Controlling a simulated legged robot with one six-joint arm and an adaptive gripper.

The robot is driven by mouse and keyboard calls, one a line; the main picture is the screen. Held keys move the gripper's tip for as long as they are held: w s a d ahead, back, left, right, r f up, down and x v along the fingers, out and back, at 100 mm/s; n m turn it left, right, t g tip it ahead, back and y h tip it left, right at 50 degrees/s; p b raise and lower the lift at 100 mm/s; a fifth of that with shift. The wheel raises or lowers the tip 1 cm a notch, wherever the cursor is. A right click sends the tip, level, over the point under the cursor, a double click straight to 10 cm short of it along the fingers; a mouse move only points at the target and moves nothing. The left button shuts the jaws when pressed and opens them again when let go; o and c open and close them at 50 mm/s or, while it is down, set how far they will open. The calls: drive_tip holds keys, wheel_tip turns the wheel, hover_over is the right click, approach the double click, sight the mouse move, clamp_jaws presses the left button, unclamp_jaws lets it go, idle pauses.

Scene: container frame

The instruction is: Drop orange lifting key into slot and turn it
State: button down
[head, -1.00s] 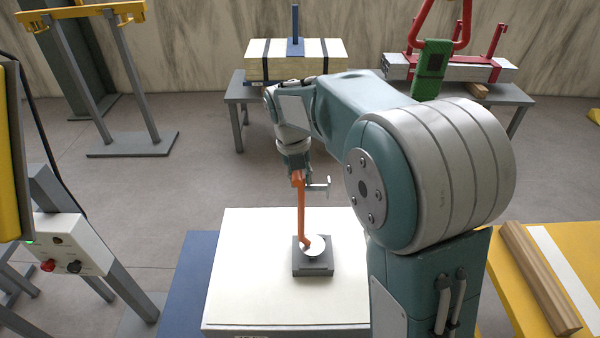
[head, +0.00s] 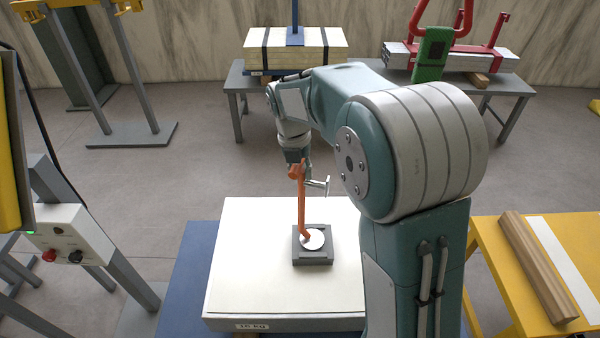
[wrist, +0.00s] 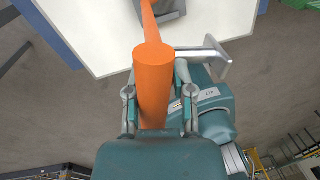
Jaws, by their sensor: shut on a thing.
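The orange lifting key (head: 301,205) is held upright by my gripper (head: 295,166) above the white block. Its lower end is at the round white plate of the slot fitting (head: 313,251), a grey square base on top of the white block (head: 250,290). I cannot tell whether the tip is inside the slot or only over it. In the wrist view, the key's orange shaft (wrist: 153,85) lies between the two fingers of my gripper (wrist: 157,105), which is shut on it. A silver T-shaped handle (head: 318,184) sticks out to the right beside the key.
A blue platform (head: 190,270) lies under the block. A yellow table (head: 490,270) with a wooden beam (head: 535,265) stands at the right. A control box (head: 75,240) with a red knob is at the left. Floor between is clear.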

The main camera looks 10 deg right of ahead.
drive_tip(key=d+m, duration=0.1)
drive_tip(key=m, duration=0.4)
drive_tip(key=w+d+m+y, duration=0.1)
drive_tip(key=m, duration=0.4)
drive_tip(key=w+d+m+g, duration=0.1)
drive_tip(key=m, duration=0.3)
drive_tip(key=shift+d+m+y, duration=0.3)
drive_tip(key=shift+d+m, duration=0.05)
drive_tip(key=shift+m, duration=0.05)
drive_tip(key=shift+c, duration=2)
unclamp_jaws()
